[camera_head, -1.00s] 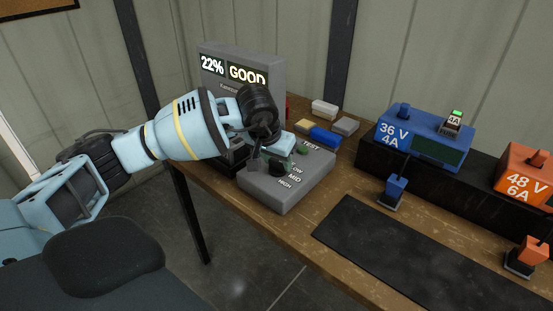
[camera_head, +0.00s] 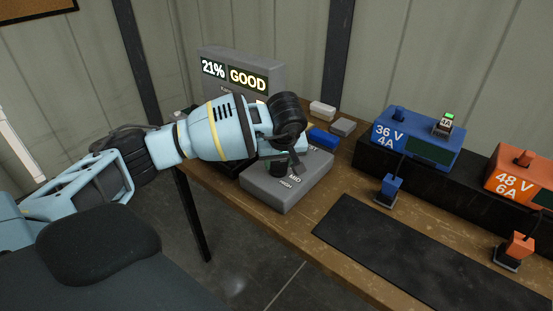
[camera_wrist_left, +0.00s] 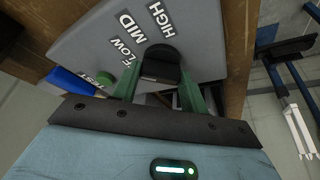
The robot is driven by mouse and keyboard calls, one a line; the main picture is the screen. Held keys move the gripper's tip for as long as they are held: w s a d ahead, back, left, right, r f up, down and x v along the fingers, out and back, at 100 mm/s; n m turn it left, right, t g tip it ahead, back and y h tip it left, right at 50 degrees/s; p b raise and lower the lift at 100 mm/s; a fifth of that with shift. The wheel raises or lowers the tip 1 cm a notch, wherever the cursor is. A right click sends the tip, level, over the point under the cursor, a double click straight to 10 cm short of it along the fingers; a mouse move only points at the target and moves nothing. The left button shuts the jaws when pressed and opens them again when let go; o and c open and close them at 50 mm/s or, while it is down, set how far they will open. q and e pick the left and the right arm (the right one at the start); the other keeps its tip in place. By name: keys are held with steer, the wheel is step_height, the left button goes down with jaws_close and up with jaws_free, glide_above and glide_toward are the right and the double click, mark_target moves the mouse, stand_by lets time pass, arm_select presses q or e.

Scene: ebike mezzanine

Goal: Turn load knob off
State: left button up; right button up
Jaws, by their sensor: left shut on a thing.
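The load knob (camera_head: 277,168) is black and stands on top of a grey tester box (camera_head: 285,197) on the bench. In the left wrist view the knob (camera_wrist_left: 160,62) lies between the green fingers of my left gripper (camera_wrist_left: 160,75), which is shut on it. Labels LOW, MID and HIGH are printed around the knob; which one it points to I cannot tell. In the head view my left gripper (camera_head: 288,160) hides much of the knob and the labels. The display (camera_head: 234,72) behind reads 21% GOOD. My right gripper is not in view.
A green TEST button (camera_wrist_left: 104,78) sits on the box beside the labels. Blue (camera_head: 322,138) and grey blocks lie behind it. A blue 36 V charger (camera_head: 415,140) and an orange 48 V charger (camera_head: 520,175) stand right. A black mat (camera_head: 400,245) lies flat in front.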

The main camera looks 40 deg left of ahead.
arm_select(q)
steer(key=n, duration=0.2)
steer(key=n+g+y+p, duration=0.1)
steer(key=n, duration=0.1)
steer(key=shift+w+d+r+n, duration=0.1)
steer(key=shift+w+r+n, duration=0.05)
steer(key=shift+n, duration=0.15)
steer(key=shift+n+g, duration=0.6)
steer(key=shift+n, duration=0.4)
steer(key=shift+w+n+g, duration=0.1)
steer(key=shift+n+g, duration=0.2)
steer(key=shift+n, duration=0.3)
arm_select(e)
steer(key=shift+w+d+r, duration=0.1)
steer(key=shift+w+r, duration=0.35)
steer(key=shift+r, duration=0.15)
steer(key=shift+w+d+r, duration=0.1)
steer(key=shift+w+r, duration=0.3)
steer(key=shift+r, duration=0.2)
arm_select(q)
steer(key=shift+n, duration=0.3)
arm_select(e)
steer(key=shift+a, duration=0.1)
arm_select(q)
steer(key=o, duration=1)
